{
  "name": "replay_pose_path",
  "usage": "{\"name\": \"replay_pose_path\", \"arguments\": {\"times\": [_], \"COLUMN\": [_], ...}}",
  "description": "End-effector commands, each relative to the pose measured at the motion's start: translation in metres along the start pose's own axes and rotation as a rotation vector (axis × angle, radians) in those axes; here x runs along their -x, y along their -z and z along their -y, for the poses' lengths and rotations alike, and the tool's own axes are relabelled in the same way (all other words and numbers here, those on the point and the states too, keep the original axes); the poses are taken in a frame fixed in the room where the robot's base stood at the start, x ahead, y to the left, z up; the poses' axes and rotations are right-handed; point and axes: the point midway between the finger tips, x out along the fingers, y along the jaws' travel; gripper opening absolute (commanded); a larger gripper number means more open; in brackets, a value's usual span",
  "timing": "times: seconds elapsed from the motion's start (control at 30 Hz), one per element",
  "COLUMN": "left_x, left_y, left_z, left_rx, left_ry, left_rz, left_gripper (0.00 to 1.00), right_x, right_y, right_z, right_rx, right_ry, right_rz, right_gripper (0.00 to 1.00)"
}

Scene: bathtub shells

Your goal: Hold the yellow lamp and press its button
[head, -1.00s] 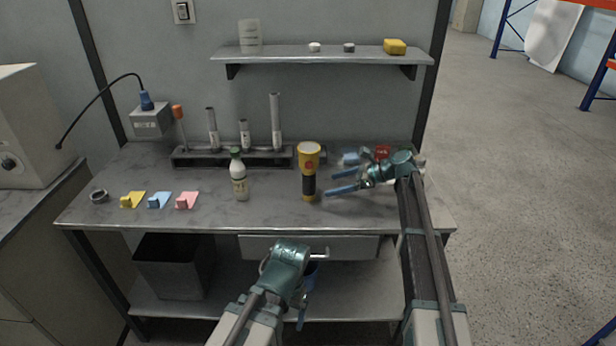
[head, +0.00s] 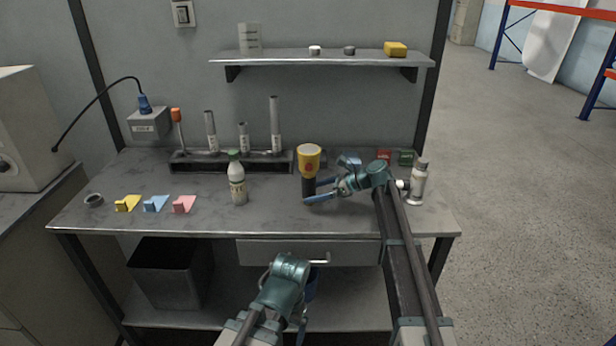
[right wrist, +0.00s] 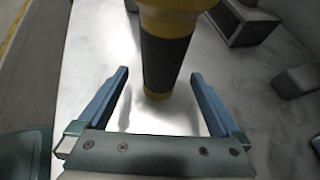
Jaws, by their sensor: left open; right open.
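The yellow lamp (head: 309,158) stands upright on the workbench, with a yellow head, a red button (head: 309,167) facing me and a dark grip below. My right gripper (head: 318,185) is open at the lamp's lower part, coming from the right. In the right wrist view, the dark grip of the lamp (right wrist: 163,62) stands ahead of and between the two open fingers (right wrist: 160,95), with a gap on either side. My left gripper (head: 292,300) is open and empty, low in front of the bench's drawer; its fingers are partly hidden.
A grey-white bottle (head: 418,182) stands right of my right arm. The drawer handle (head: 318,258) is close to my left gripper.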

Motion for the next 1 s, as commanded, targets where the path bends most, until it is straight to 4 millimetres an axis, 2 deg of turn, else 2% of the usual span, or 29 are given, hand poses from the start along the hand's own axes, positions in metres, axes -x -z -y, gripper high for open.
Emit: {"name": "replay_pose_path", "arguments": {"times": [0.2, 0.57, 0.9, 1.0], "left_x": [-0.007, -0.007, -0.007, -0.007], "left_y": [0.000, 0.000, 0.000, 0.000], "left_z": [-0.001, -0.001, -0.001, -0.001], "left_rx": [0.000, 0.000, 0.000, 0.000], "left_ry": [0.000, 0.000, 0.000, 0.000], "left_rz": [0.000, 0.000, 0.000, 0.000], "left_gripper": [0.91, 0.91, 0.91, 0.89], "right_x": [-0.014, -0.016, -0.015, -0.015], "right_y": [0.001, 0.000, 0.000, 0.000], "right_z": [0.001, 0.000, 0.000, 0.000], "right_rx": [-0.001, 0.000, 0.000, 0.000], "right_ry": [0.001, 0.001, 0.001, 0.001], "right_rz": [0.000, 0.000, 0.000, 0.000], "right_gripper": [1.00, 1.00, 0.41, 0.25]}}
